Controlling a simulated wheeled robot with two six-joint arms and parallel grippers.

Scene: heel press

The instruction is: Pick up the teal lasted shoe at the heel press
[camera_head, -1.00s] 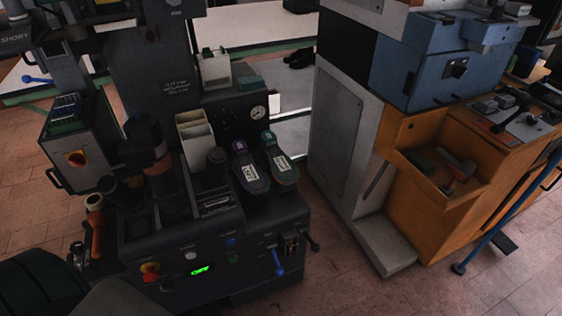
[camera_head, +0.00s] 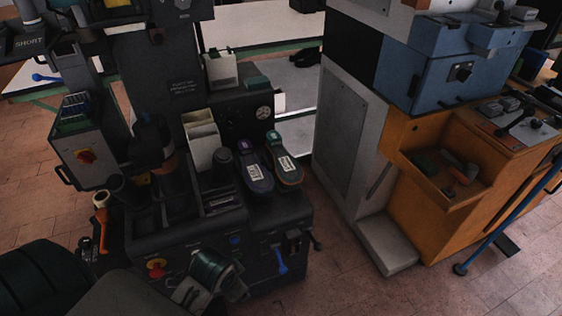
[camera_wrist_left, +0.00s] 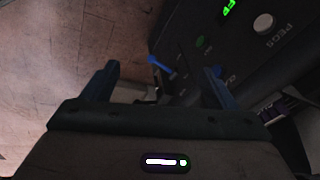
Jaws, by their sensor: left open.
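The teal lasted shoe (camera_head: 284,160) lies on the black press bed in the head view, its teal end at the back and a white label on top. A purple shoe (camera_head: 255,172) with a white label lies close on its left. Part of my left arm is in front of the press's control face, low in the head view. In the left wrist view my left gripper (camera_wrist_left: 160,72) is open, with nothing between its fingers. It faces the control panel and the floor, apart from the shoes. The right gripper is not in view.
The black heel press (camera_head: 140,225) has knobs, a blue lever (camera_head: 281,262) and pale bins (camera_head: 202,138) left of the shoes. An orange and blue machine (camera_head: 430,225) stands to the right. The tiled floor (camera_head: 325,285) shows between and in front.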

